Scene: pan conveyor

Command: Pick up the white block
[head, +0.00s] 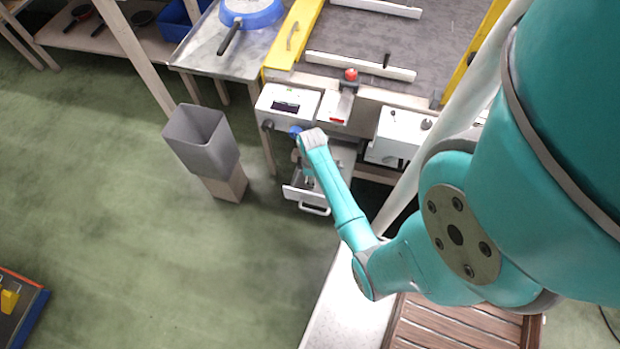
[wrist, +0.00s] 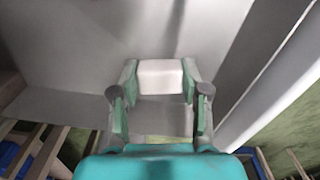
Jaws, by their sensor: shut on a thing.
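The white block (wrist: 161,74) sits between the two fingers of my gripper (wrist: 160,84) in the wrist view. The fingers touch its left and right sides, and my gripper is shut on it. Behind the block is a plain grey surface; I cannot tell whether the block touches it. In the head view, my gripper (head: 309,180) is small and partly hidden by my own arm. It is at the open drawer (head: 300,192) below the white control boxes. The block cannot be made out in the head view.
A grey bin (head: 203,140) stands left of the drawer on a brown base. A white box with a dark display (head: 287,104) and another white box (head: 402,130) are above the drawer. A metal table with a blue pan (head: 250,12) is at the back.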

